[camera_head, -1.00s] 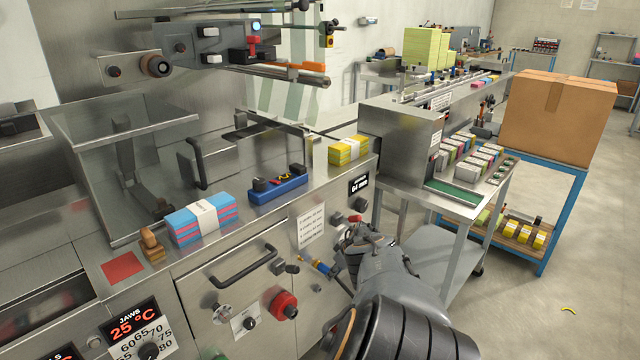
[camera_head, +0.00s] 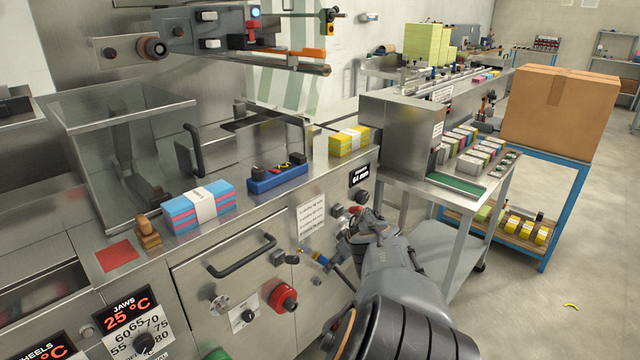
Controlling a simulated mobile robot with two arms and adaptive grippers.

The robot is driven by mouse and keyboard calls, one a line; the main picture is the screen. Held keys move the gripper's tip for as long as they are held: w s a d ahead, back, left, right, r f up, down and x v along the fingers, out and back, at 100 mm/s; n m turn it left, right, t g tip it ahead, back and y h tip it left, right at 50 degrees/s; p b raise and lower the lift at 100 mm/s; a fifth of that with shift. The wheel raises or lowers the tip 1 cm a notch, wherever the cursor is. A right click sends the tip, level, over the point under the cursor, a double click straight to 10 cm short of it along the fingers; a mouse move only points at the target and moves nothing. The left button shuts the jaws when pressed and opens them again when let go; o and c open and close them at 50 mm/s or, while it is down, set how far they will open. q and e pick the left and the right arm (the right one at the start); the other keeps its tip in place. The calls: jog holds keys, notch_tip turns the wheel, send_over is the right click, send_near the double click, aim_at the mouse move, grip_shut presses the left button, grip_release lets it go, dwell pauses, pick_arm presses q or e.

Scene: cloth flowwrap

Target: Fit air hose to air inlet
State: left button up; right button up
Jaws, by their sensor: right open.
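The air hose's coupling (camera_head: 319,258), blue with a brass tip, is at the front panel of the steel machine, left of my right gripper. A short dark length of hose (camera_head: 343,278) runs from it down to the right, behind my arm. The brass end (camera_head: 304,252) points at the panel, where I take the air inlet to be. I cannot tell whether they are joined. My right gripper (camera_head: 352,238) is open beside the hose, and its fingers are partly hidden by its own body. My left gripper is not in view.
Close to the coupling are a small dark fitting (camera_head: 291,258), a red knob (camera_head: 283,298) and a black door handle (camera_head: 243,257). Red and black controls (camera_head: 359,203) sit above my gripper. A steel side table (camera_head: 440,240) stands to the right.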

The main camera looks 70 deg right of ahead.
jog(key=shift+s, duration=0.15)
jog(key=s+a+r, duration=0.2)
jog(key=s, duration=1.1)
jog(key=shift+a+r, duration=0.15)
jog(key=shift+r, duration=0.2)
dwell(0.9)
